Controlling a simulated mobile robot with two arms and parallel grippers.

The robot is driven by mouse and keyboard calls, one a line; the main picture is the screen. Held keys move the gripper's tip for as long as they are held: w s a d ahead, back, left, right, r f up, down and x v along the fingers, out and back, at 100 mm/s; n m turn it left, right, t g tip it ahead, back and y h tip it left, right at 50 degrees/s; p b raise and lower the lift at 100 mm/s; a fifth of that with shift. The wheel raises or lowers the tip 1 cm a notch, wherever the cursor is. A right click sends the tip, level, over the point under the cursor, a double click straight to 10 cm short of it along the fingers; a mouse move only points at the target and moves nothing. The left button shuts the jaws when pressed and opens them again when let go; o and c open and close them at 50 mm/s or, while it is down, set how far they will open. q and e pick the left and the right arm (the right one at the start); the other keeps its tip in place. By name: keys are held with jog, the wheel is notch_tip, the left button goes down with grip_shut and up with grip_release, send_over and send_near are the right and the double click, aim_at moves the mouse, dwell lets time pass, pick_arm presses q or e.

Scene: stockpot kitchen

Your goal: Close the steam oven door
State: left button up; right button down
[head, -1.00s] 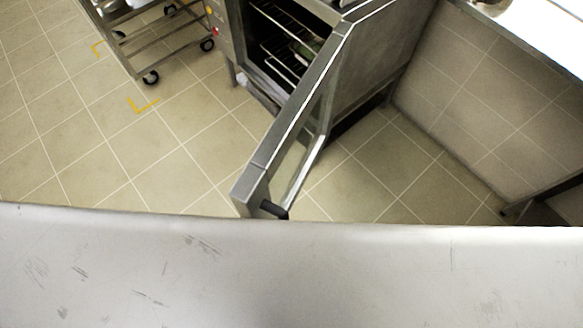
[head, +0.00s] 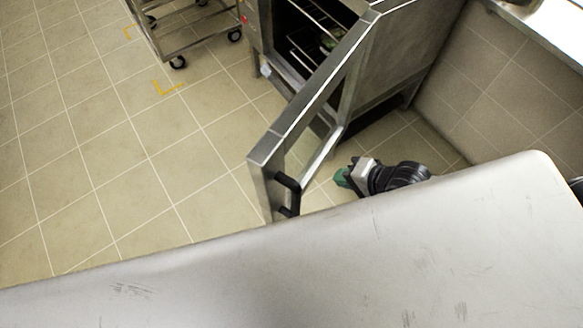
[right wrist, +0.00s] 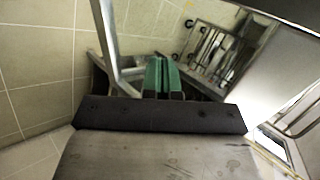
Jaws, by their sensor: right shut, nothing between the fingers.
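The steam oven (head: 408,65) stands at the top right in the head view, its front opening uncovered and wire racks visible inside. Its door (head: 318,98) is wide open and sticks out toward the lower left. The dark door handle (head: 287,192) is near the free end, on the door's right side. My right gripper (head: 343,178), with green fingertips, is right of the door on the handle side, apart from the handle. In the right wrist view its green fingers (right wrist: 161,78) are together and empty. My left gripper is not in view.
A wheeled rack trolley (head: 190,35) stands left of the oven, near yellow floor marks (head: 168,88). A tiled wall (head: 510,90) and a counter (head: 545,35) are at the right. The tiled floor (head: 120,170) left of the door is clear. A pale scratched surface hides the lower part.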

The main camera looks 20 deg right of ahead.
aim_at(293, 165)
jog(key=x, duration=0.4)
jog(key=w+r+b+x, duration=0.1)
jog(key=x, duration=0.3)
jog(key=a+x, duration=0.1)
jog(key=x, duration=0.3)
jog(key=shift+w+r, duration=0.2)
jog(key=shift+r, duration=0.1)
jog(key=shift+w+a, duration=0.3)
